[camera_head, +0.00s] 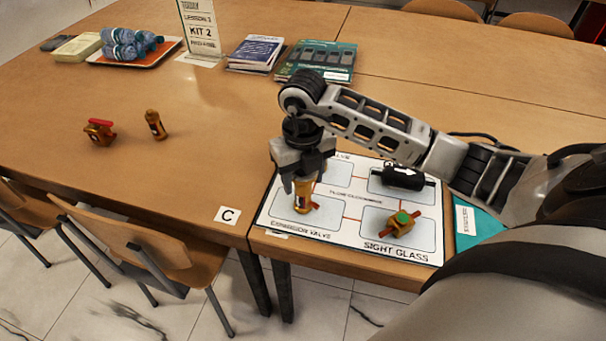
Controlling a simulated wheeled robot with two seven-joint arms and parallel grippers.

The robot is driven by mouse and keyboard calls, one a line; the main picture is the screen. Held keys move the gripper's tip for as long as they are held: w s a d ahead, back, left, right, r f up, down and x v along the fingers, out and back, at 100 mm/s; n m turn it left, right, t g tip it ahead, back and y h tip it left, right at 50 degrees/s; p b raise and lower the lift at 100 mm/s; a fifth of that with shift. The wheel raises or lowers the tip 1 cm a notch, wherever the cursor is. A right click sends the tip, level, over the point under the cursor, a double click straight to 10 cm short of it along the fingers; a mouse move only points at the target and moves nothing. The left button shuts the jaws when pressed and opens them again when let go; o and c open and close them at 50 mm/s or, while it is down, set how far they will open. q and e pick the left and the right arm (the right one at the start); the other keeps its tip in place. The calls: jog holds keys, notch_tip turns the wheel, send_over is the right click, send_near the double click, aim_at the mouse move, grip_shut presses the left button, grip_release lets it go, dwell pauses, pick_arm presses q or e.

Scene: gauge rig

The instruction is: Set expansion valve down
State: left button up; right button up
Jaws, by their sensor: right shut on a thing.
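My right gripper (303,172) points down and is shut on the expansion valve (303,192), a small upright orange-gold piece. It is at the "Expansion Valve" outline (285,214) on the white printed mat (345,252). I cannot tell whether the valve's lower end touches the mat. The gripper hides its upper part. A brass sight glass (401,223) with a green top sits in the "Sight Glass" outline. A black cylinder with a white arrow (404,178) lies in the outline behind it. My left gripper is not in view.
A tray (136,61) holds blue bundles. Booklets (316,61) and a "Kit 2" sign (199,27) stand behind. A teal folder (478,222) lies right of the mat.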

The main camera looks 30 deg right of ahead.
jog(key=shift+f, duration=0.1)
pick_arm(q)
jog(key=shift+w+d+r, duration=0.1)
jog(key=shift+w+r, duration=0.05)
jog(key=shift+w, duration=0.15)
pick_arm(e)
jog(key=o, duration=1.1)
jog(key=shift+o, duration=0.2)
jog(key=shift+r, duration=0.6)
notch_tip(320, 180, up, 10)
jog(key=shift+f, duration=0.1)
jog(key=shift+r, duration=0.65)
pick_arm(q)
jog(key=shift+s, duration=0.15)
